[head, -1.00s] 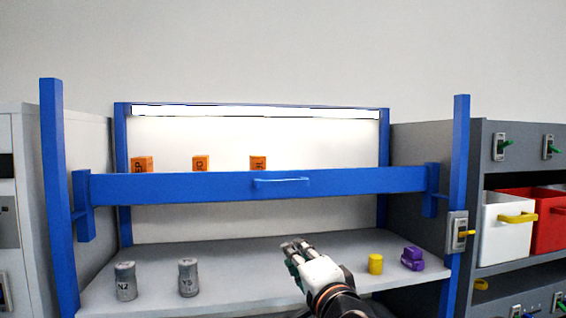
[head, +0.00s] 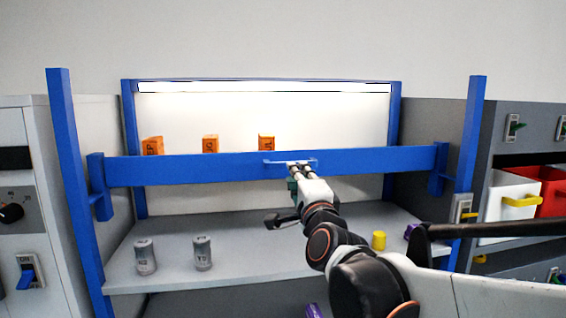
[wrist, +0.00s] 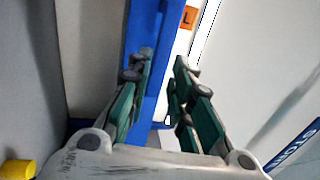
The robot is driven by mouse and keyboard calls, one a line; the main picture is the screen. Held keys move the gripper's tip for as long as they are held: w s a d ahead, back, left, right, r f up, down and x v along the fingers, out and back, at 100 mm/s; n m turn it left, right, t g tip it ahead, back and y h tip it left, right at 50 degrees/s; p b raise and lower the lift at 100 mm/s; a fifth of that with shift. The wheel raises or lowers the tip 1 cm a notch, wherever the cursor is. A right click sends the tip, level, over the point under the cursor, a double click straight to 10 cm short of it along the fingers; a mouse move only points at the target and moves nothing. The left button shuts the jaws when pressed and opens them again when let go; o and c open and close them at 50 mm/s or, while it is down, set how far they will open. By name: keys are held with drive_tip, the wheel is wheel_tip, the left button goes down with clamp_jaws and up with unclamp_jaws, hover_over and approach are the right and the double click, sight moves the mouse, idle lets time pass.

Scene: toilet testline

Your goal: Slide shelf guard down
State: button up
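The shelf guard (head: 220,168) is a long blue bar across the front of the blue-framed rack, level, with a bracket at each post. A thin light-blue handle (head: 276,162) is on its middle. My gripper (head: 300,167) is at the right part of the handle, covering some of it. In the wrist view, my gripper (wrist: 164,62) has its two green fingers apart, with the blue guard (wrist: 143,28) running behind and between them. Contact with the handle cannot be made out.
Two grey cans (head: 202,254), a yellow cylinder (head: 379,240) and a partly hidden purple object (head: 411,231) stand on the grey shelf (head: 250,228) below. Orange boxes (head: 266,143) show behind the guard. Blue posts (head: 466,145) flank it. White and red bins (head: 508,205) are at right.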

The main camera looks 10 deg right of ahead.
drive_tip(key=p+x, duration=0.1)
drive_tip(key=x, duration=0.5)
drive_tip(key=shift+w, duration=0.35)
clamp_jaws()
